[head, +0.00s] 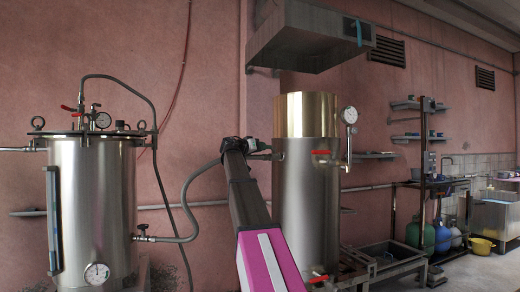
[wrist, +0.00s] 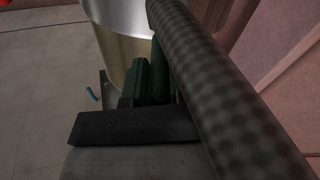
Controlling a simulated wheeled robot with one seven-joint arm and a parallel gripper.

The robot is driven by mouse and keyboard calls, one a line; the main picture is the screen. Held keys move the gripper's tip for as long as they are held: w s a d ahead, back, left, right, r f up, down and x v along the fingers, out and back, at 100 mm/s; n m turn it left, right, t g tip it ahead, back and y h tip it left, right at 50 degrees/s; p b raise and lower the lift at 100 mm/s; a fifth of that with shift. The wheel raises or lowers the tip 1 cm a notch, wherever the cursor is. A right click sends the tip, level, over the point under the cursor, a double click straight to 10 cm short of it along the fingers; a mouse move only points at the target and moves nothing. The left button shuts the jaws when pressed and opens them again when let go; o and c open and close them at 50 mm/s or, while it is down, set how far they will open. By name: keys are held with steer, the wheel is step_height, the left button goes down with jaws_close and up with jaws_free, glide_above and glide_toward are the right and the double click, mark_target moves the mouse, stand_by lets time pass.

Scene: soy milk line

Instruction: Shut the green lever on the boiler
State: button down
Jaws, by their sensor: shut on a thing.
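The boiler is the tall steel vessel (head: 305,195) with a brass-coloured upper part, right of centre in the head view. My gripper (head: 250,147) is at the left side of this vessel, by the end of a hose. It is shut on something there. In the wrist view dark green parts (wrist: 138,82) show at the jaws, in front of the shiny vessel (wrist: 122,45). The green lever's outline is not clear; the hose and the jaws hide much of it, and its angle cannot be told.
A thick ribbed hose (wrist: 215,85) crosses close over my gripper in the wrist view. In the head view a hose (head: 188,205) runs to the left steel vessel (head: 97,205). A gauge (head: 349,115) and red-handled valve (head: 321,152) sit on the boiler's right. A metal hood (head: 305,38) hangs above.

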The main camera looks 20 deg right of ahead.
steer(key=s+d+n+t+y, duration=0.3)
steer(key=d+n+t+y, duration=0.2)
steer(key=n+y, duration=0.3)
steer(key=s+d+n+t+y, duration=0.2)
steer(key=d+n+t+y, duration=0.3)
steer(key=n+y, duration=0.3)
steer(key=shift+s+d+t+y, duration=0.4)
steer(key=shift+t+y, duration=0.2)
steer(key=shift+y, duration=1.7)
steer(key=shift+n, duration=0.3)
steer(key=c, duration=1)
jaws_free()
